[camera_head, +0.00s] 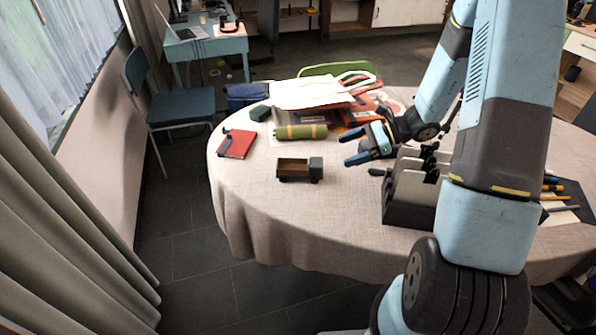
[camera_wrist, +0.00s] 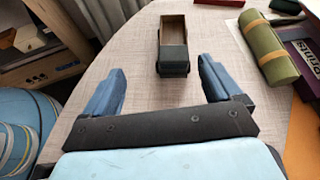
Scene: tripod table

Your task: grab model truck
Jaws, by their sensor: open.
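The model truck (camera_head: 299,169) stands upright on the table near its front-left part, with a brown open bed and a dark grey cab. In the wrist view the truck (camera_wrist: 173,45) lies ahead of the fingers, its cab end facing my gripper and its bed pointing away. My gripper (camera_head: 355,146) is open and empty, to the right of the truck in the head view. In the wrist view my gripper (camera_wrist: 160,88) has its two blue fingers spread wider than the truck, which is roughly centred between them and beyond the tips.
The round table (camera_head: 240,195) has a beige cloth, clear around the truck. A green roll (camera_head: 301,132) lies just behind the truck, with a red notebook (camera_head: 237,144) to its left. A dark grey organizer (camera_head: 409,212) stands to the right, near my arm.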

